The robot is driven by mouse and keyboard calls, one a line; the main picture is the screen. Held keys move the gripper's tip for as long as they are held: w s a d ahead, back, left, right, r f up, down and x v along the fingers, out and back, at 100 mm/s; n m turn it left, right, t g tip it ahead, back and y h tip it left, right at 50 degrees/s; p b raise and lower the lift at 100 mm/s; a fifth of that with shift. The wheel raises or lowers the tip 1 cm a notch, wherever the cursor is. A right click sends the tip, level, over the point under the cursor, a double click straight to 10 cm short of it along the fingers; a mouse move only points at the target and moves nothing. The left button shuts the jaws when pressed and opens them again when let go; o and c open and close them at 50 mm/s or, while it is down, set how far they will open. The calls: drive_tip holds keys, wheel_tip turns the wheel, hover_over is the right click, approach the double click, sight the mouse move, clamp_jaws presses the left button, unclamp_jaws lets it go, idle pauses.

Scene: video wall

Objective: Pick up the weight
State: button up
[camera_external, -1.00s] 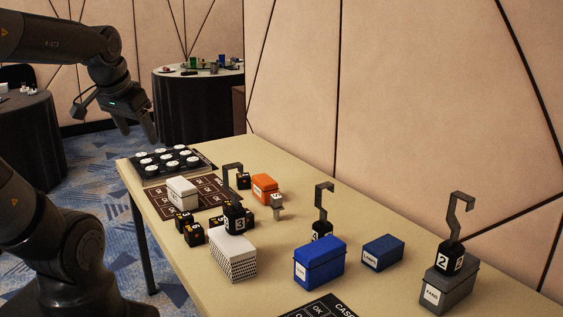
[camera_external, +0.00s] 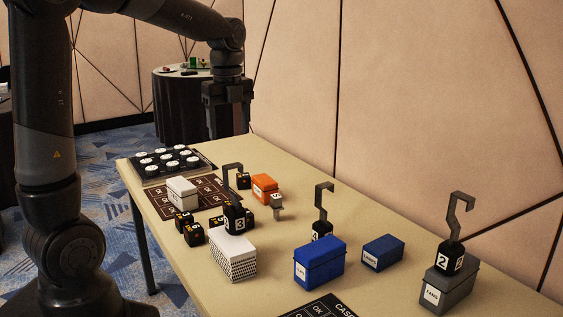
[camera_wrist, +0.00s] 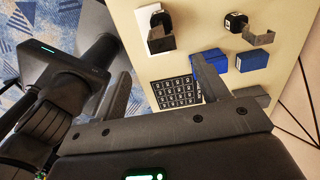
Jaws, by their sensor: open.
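The weight marked 3 (camera_external: 234,222) stands on or just behind a white patterned box (camera_external: 232,262). The weight marked 4 (camera_external: 321,231) stands behind a blue box, and the weight marked 2 (camera_external: 451,258) is on a grey box (camera_external: 450,290). My gripper (camera_external: 228,126) is open and empty, high above the table's far part, apart from all weights. In the wrist view, two hooked weights (camera_wrist: 235,21) (camera_wrist: 157,42) lie beyond my spread fingers (camera_wrist: 162,70); weight 2 cannot be made out there.
Two blue boxes (camera_external: 319,265) (camera_external: 383,254), an orange box (camera_external: 265,187) and a small grey piece (camera_external: 277,204) are on the table. Small black cubes (camera_external: 191,232) crowd near the white box (camera_external: 181,192). A tray of white discs (camera_external: 167,161) is at the far end.

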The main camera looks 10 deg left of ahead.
sight(233, 165)
wheel_tip(233, 165, down, 11)
drive_tip(key=shift+d+r, duration=0.1)
drive_tip(key=shift+d, duration=0.05)
idle(0.4)
drive_tip(key=shift+c, duration=0.4)
clamp_jaws()
idle(0.5)
